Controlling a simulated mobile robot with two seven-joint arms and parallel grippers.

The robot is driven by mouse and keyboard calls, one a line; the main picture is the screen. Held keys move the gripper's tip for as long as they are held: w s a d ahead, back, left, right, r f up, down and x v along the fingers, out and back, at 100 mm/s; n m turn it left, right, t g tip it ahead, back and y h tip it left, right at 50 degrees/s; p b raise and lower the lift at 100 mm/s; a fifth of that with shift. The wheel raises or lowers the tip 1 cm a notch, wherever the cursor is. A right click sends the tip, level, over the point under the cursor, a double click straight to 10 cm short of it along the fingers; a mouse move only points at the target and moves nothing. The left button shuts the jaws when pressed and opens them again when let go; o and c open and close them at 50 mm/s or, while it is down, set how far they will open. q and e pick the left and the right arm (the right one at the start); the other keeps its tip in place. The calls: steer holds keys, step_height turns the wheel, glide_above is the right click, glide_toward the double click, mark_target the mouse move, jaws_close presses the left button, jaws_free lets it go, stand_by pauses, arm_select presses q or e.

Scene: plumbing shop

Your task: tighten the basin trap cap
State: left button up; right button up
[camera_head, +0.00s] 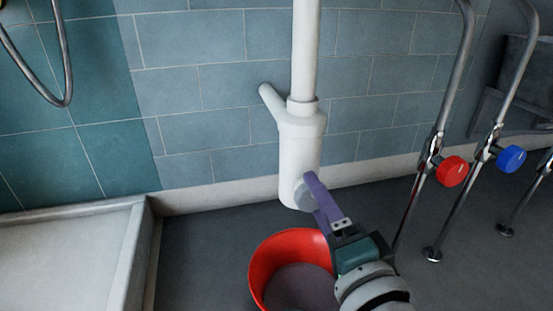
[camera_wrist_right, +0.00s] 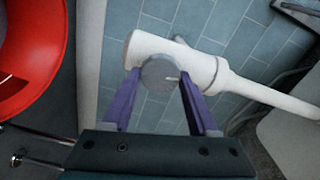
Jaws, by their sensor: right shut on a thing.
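The white basin trap (camera_head: 302,135) hangs from a vertical pipe in front of the tiled wall, with a short stub at its upper left. Its round grey cap (camera_head: 303,195) is at the lower front of the body. My right gripper (camera_head: 308,190) reaches up to the cap from the lower right, its purple fingers at the cap. In the right wrist view the cap (camera_wrist_right: 160,73) lies between the two purple fingertips, which are shut on its sides. A small light mark shows on the cap face. My left gripper is not in view.
A red bucket (camera_head: 262,265) stands on the dark floor below the trap. Chrome pipes with a red knob (camera_head: 452,171) and a blue knob (camera_head: 511,158) stand at right. A pale tray edge (camera_head: 133,245) is at left. The floor between tray and bucket is clear.

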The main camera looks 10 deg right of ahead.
steer(key=shift+m, duration=0.3)
steer(key=o, duration=1.3)
steer(key=shift+o, duration=0.2)
steer(key=s+p, duration=0.4)
steer(key=s, duration=0.6)
steer(key=shift+d, duration=0.15)
